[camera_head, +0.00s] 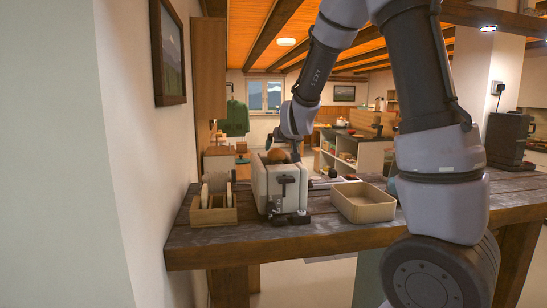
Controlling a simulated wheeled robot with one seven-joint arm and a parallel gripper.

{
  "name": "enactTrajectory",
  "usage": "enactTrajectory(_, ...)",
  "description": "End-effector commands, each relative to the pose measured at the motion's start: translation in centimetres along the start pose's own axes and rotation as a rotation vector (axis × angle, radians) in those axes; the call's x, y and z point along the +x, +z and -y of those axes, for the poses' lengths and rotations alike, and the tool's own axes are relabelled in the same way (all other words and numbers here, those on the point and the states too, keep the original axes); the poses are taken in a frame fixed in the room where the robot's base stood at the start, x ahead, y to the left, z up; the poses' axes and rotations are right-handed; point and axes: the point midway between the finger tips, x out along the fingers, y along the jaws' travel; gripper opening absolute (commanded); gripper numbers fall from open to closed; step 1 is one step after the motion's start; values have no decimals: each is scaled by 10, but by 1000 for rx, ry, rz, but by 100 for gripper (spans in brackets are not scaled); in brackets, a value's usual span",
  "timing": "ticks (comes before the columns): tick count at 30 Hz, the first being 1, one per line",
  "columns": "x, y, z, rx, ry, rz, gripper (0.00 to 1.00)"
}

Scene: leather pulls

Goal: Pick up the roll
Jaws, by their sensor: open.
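A brown rounded roll (278,155) shows at the top of a pale toaster (262,185) with dark fittings on its front. The toaster stands on the dark wooden table, left of the middle. My arm reaches in from the right and bends down, and my gripper (284,148) is just above the toaster, close to the roll. The gripper is open. Its fingers are small and dark here, and I cannot tell whether they touch the roll. The lower part of the roll is hidden by the toaster.
A wooden rack (213,214) with upright pale slices stands left of the toaster, near the wall. An empty-looking tan bin (363,202) stands to its right. A dark appliance (508,139) is at the far right. The front strip of the table (300,239) is clear.

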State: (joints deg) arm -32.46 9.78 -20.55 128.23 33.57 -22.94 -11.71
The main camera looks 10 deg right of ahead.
Motion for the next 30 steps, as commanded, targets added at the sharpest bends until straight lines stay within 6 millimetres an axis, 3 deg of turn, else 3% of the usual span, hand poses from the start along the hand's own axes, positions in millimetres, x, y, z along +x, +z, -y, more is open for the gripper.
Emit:
enactTrajectory(18, 74, -3, 4, 0, 0, 2, 100)
enactTrajectory(27, 79, -4, 4, 1, -2, 0, 100)
enactTrajectory(28, 79, -4, 4, 1, -2, 0, 92)
enactTrajectory(30, 79, -4, 4, 1, -2, 0, 66)
